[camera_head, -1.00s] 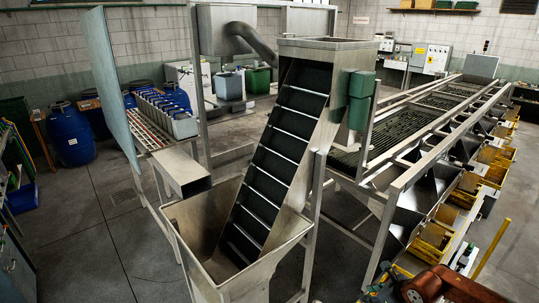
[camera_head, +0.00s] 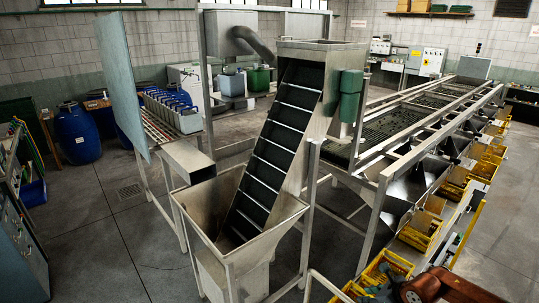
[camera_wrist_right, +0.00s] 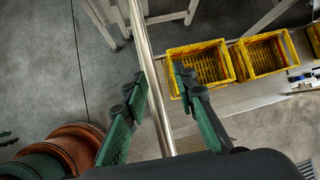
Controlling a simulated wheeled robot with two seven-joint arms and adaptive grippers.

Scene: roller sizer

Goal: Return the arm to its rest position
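My right arm, reddish-brown with dark joints, is at the bottom right edge of the head view. Its gripper (camera_head: 378,291) is partly cut off there, in front of the yellow crates. My left arm and gripper are not in view.
A steel hopper (camera_head: 196,222) with an inclined conveyor (camera_head: 270,165) stands in the middle. Blue barrels (camera_head: 77,135) stand at left. The floor at front left is clear.

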